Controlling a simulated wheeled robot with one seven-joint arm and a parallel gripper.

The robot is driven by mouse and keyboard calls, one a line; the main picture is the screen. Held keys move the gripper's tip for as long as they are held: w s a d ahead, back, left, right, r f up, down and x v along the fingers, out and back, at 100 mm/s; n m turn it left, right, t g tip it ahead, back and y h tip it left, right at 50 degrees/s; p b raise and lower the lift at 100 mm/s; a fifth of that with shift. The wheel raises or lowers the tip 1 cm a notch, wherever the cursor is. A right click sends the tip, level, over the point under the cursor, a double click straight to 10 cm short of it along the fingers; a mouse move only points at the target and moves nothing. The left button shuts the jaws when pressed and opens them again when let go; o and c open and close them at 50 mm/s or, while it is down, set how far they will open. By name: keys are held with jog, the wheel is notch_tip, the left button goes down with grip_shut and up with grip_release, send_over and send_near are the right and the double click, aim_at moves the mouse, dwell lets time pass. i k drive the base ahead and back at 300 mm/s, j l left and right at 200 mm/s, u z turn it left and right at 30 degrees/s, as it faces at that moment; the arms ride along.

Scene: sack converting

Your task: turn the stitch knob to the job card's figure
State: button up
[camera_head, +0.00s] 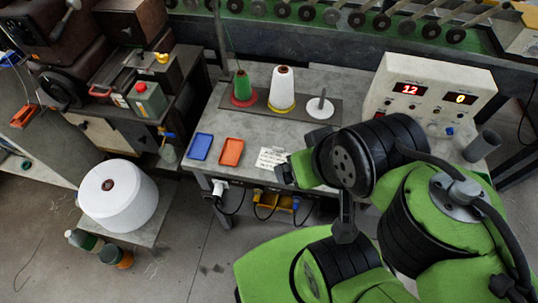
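The pale control box (468,103) stands at the right of the grey bench. Its left red display (411,89) seems to read 12 and its right one (460,98) 0. Small knobs and a blue button (449,131) sit on its face; I cannot tell which is the stitch knob, and my arm covers part of the lower face. A white paper card (271,158), perhaps the job card, lies at the bench's front; its writing is too small to read. My green and black arm reaches over the front right. A small dark end (285,173) shows beside the card; its fingers are not clear.
Thread cones, green (242,86) and white (282,87), and a bare spindle (320,106) stand on the bench behind the card. Blue (200,146) and orange (231,151) trays lie left of it. A dark cup (483,145) stands at the bench's right.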

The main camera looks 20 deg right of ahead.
aim_at(18, 35)
jog(key=u, duration=1.25)
